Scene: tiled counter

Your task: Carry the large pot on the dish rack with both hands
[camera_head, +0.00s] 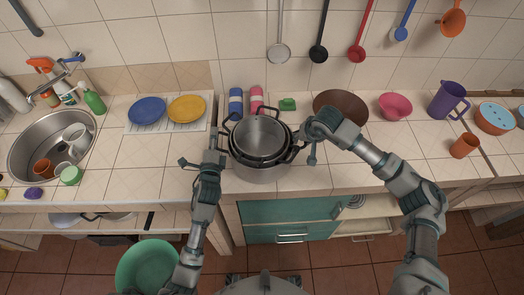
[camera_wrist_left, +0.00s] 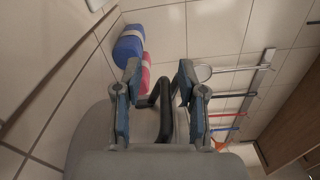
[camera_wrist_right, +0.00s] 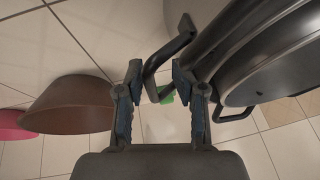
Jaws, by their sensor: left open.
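The large silver pot (camera_head: 259,172) stands on the counter with smaller pots nested inside it. The dish rack (camera_head: 190,127), white, lies on the counter at the left, holding a blue plate (camera_head: 147,110) and a yellow plate (camera_head: 187,108). My left gripper (camera_head: 213,152) is open at the pots' left side; in the left wrist view a black handle (camera_wrist_left: 165,95) shows between its fingers. My right gripper (camera_head: 306,137) is at the pots' right side; in the right wrist view its fingers are apart, with a dark handle (camera_wrist_right: 152,75) between them. Contact is unclear.
A blue roll (camera_head: 236,103) and a pink roll (camera_head: 257,98) stand behind the pots. A brown bowl (camera_head: 341,104) and a pink bowl (camera_head: 396,106) are at the right. The sink (camera_head: 22,158) is at far left. Counter between sink and rack is mostly bare.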

